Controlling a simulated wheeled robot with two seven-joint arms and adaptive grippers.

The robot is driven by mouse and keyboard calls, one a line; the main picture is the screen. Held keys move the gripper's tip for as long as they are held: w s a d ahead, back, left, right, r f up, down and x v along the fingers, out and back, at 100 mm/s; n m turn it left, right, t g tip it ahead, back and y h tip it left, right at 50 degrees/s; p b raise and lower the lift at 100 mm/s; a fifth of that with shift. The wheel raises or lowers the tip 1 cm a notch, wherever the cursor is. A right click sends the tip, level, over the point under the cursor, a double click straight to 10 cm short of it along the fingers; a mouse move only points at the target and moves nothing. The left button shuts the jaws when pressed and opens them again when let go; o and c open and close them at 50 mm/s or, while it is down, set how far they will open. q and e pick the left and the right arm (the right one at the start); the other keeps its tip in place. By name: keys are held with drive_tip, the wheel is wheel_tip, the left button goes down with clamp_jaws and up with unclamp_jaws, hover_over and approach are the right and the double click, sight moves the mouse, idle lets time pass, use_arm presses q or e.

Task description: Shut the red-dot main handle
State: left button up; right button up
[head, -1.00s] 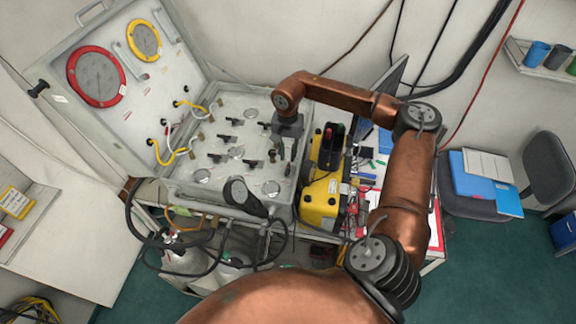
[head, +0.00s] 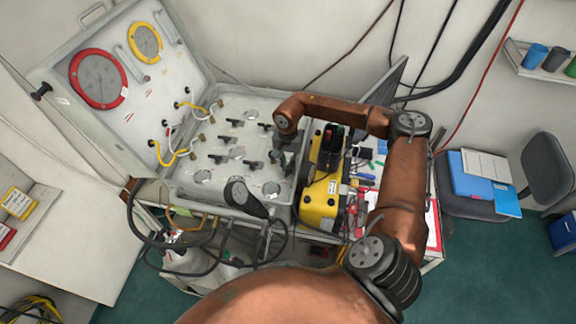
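The air panel (head: 215,140) lies in an open grey case and carries several small black handles, such as one near its middle (head: 221,158) and one at its front right (head: 252,165). No red dot can be made out on any of them, so I cannot tell which is the main handle. My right gripper (head: 283,166) points down over the right side of the panel, close to the handles there. Its fingers are small and dark, and it partly hides that side. I cannot see whether it touches a handle. My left gripper is not in view.
The raised lid (head: 130,75) has a red-rimmed gauge (head: 98,78) and a yellow-rimmed gauge (head: 146,42). A black round-headed object (head: 241,193) stands at the panel's front edge. A yellow and black case (head: 320,195) is close on the right. Hoses and cylinders (head: 187,258) are below.

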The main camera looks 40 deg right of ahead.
drive_tip(key=shift+m, duration=0.4)
clamp_jaws()
drive_tip(key=m+b, duration=0.2)
drive_tip(key=shift+m, duration=0.4)
drive_tip(key=m+b, duration=0.2)
drive_tip(key=m, duration=0.3)
drive_tip(key=shift+w, duration=0.15)
drive_tip(key=m+b, duration=0.1)
drive_tip(key=m, duration=0.4)
drive_tip(key=shift+d+r+m+b, duration=0.15)
drive_tip(key=shift+m+b, duration=0.3)
drive_tip(key=shift+m, duration=1.75)
drive_tip(key=shift+w, duration=0.1)
drive_tip(key=shift+o, duration=2.2)
unclamp_jaws()
